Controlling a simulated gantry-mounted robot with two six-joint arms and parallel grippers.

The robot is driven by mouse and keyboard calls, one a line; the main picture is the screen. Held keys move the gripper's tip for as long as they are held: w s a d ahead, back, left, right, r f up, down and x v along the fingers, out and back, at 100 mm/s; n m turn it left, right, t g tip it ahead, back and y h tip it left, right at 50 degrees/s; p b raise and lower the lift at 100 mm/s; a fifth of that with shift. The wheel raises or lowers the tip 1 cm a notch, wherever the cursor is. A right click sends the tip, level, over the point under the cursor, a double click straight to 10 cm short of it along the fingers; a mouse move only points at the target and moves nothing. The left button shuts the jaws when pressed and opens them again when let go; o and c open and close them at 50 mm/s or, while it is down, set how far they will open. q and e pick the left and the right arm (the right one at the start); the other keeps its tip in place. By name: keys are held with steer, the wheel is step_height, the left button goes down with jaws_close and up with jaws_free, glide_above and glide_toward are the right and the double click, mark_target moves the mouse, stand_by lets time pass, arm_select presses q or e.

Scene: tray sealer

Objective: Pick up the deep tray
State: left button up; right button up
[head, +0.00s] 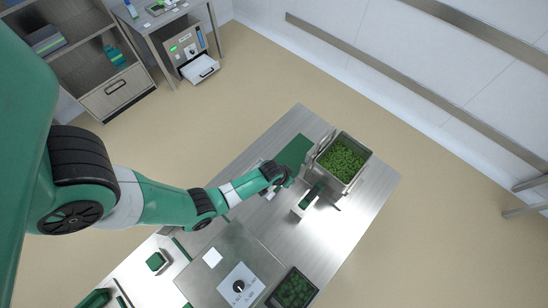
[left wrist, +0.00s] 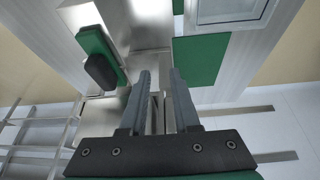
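My left gripper (head: 290,181) hangs over the steel table, near a green mat and a small steel fixture. In the left wrist view its two grey fingers (left wrist: 160,78) are apart, with nothing seen held between them. A dark tray (head: 293,289) with green contents sits at the bottom edge, beside the sealer. A deep steel container (head: 329,183) full of green pieces stands at the table's far end, right of my gripper. I cannot tell for sure which of these is the deep tray. My right gripper is not in view.
The green mat (head: 294,150) lies flat on the table; it also shows in the left wrist view (left wrist: 198,60). A steel fixture with a green and black part (head: 311,196) stands close to my gripper. The sealer (head: 225,250) has a dial panel. Bare tabletop (head: 350,220) lies to the right.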

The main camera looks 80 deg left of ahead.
arm_select(q)
steer(key=g, duration=0.2)
glide_toward(277, 190)
steer(key=shift+s+f+n, duration=0.2)
steer(key=shift+s+n, duration=0.1)
steer(key=shift+s, duration=0.25)
steer(key=b+x, duration=0.5)
steer(key=b, duration=0.1)
steer(key=shift+w+f, duration=0.2)
steer(key=shift+f, duration=0.15)
steer(key=b+x, duration=0.6)
steer(key=shift+w+a+r, duration=0.15)
steer(key=shift+w, duration=0.2)
steer(key=shift+r, duration=0.15)
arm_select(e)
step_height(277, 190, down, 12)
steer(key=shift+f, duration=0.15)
arm_select(q)
jaws_close()
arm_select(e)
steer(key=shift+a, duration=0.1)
